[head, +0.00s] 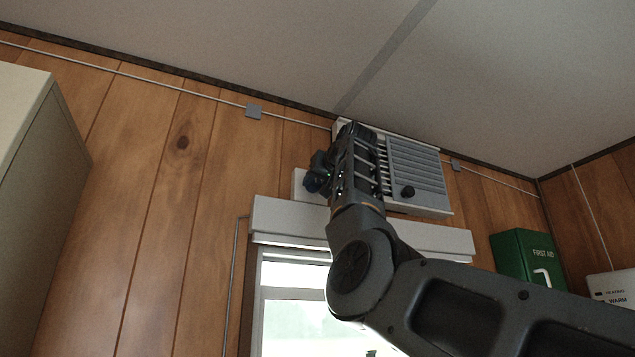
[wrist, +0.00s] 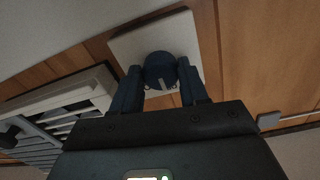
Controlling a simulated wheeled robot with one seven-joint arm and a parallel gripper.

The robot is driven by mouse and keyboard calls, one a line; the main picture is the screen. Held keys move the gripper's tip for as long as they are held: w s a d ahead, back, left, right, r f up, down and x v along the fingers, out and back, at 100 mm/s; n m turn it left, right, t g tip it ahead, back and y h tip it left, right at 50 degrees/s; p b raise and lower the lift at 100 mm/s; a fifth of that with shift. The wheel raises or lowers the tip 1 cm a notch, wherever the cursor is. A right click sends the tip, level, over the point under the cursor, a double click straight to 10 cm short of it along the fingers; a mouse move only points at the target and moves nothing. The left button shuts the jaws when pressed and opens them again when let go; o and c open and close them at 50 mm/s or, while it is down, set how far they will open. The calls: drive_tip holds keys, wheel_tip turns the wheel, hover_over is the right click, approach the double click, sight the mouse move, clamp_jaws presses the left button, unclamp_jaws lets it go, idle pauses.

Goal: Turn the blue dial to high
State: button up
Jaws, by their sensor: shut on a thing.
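The blue dial (wrist: 160,70) sits on a pale square plate (wrist: 182,33) on the wood wall, in the wrist view. A light pointer line shows on its face. My gripper (wrist: 161,82) has a finger on each side of the dial and is shut on it. In the head view my gripper (head: 318,178) is high on the wall, and the dark blue dial (head: 312,183) shows partly beside it, over the plate (head: 299,186). No setting marks can be read on the plate.
A grey vented wall unit (head: 418,170) with a black knob (head: 407,192) is right beside my gripper. A window box (head: 285,219) lies just below. A green first aid box (head: 520,262) and a tall cabinet (head: 45,150) stand at the sides. The ceiling is close above.

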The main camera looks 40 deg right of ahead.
drive_tip(key=c, duration=0.3)
